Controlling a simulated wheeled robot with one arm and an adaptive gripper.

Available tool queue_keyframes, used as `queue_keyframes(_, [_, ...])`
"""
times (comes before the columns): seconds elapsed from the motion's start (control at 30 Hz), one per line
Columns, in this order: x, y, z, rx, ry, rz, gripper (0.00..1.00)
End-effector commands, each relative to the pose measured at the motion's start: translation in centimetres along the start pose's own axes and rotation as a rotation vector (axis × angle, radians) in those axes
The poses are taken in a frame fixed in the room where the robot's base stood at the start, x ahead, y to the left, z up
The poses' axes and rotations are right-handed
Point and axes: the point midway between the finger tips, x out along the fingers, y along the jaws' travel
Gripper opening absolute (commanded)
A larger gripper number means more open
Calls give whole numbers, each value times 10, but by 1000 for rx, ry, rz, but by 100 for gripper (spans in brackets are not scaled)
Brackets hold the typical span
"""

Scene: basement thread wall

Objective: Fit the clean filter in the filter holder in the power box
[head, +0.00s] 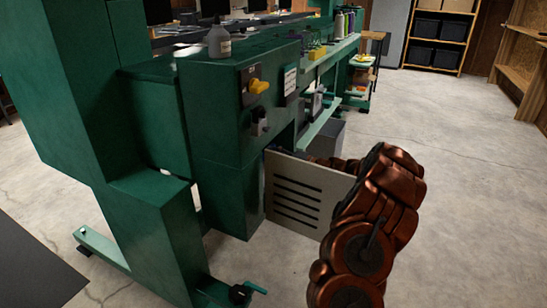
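The power box seems to be the lower green cabinet part (233,200) of the large machine. A pale panel with several dark horizontal slots (296,196) stands out from its right side, like an open door. My copper arm comes up from the bottom right and bends behind this panel. The end of the arm with my gripper is hidden behind the panel, so its fingers do not show. The clean filter and the filter holder are not visible; anything inside the box is hidden from this side.
A yellow rotary switch (259,86) sticks out above the panel. A grey bin (327,137) stands behind it. A grey bottle (219,40) stands on the machine. A green foot with a dark knob (240,293) juts out low. The concrete floor to the right is clear.

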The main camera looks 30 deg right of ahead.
Motion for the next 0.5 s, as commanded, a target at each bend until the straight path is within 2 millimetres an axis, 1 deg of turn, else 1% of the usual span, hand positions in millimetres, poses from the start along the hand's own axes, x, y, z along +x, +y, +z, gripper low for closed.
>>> queue_keyframes(0.17, [-1, 0, 0, 0, 0, 0, 43])
queue_keyframes(0.27, [-6, 0, 0, 0, 0, 0, 43])
queue_keyframes(0.37, [-18, 0, -1, 0, 1, -1, 43])
queue_keyframes(0.5, [-43, 0, -1, 0, 3, -2, 43])
